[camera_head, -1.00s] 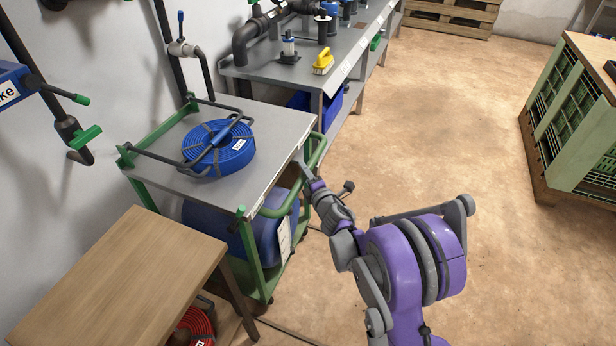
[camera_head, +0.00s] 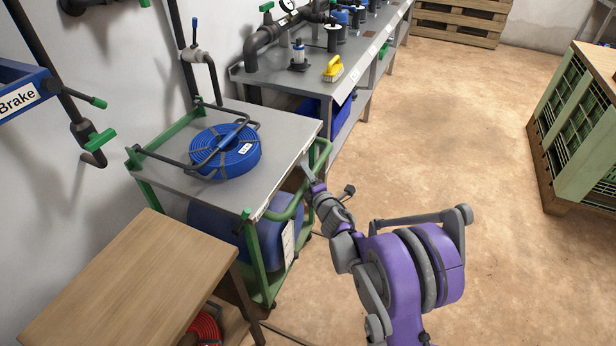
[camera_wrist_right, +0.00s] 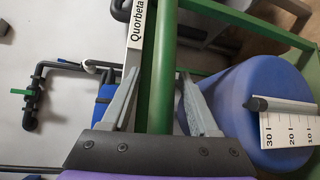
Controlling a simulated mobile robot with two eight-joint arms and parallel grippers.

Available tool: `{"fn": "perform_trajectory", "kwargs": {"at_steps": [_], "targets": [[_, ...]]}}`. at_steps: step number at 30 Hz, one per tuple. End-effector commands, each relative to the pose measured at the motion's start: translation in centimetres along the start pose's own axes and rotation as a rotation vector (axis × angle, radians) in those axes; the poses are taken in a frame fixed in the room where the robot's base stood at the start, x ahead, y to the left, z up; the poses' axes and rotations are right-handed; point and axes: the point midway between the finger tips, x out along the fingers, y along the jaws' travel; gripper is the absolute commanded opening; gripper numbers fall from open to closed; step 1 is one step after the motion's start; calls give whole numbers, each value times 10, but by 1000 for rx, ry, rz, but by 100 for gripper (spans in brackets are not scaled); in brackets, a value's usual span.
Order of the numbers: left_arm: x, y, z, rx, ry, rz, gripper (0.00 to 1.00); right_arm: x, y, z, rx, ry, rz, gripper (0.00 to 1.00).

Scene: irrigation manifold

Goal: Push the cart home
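The cart (camera_head: 262,136) has a green tube frame and a grey top and stands along the wall. A blue hose coil (camera_head: 225,151) lies on its top under a dark bar, and a blue drum (camera_head: 222,222) lies on its lower level. My right gripper (camera_head: 314,182) is at the cart's near right corner, on the green handle (camera_head: 321,158). My left gripper is out of view.
A wooden table (camera_head: 140,280) stands close in front of the cart. A grey bench (camera_head: 290,78) with pipe fittings and a yellow brush (camera_head: 333,69) stands just behind it. A blue "Brake" box (camera_head: 22,95) hangs left. Open floor (camera_head: 440,130) lies right, before a green crate (camera_head: 575,130).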

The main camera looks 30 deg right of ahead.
Motion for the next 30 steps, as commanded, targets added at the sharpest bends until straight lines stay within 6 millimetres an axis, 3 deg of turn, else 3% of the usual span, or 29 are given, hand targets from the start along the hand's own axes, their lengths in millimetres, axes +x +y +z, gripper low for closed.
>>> {"fn": "perform_trajectory", "kwargs": {"at_steps": [8,21,30], "targets": [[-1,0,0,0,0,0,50,-6,0,2,0,-3,-1,61],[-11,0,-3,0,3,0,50,-86,1,1,0,-2,-1,61],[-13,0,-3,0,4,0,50,-108,0,0,0,0,0,61]]}}
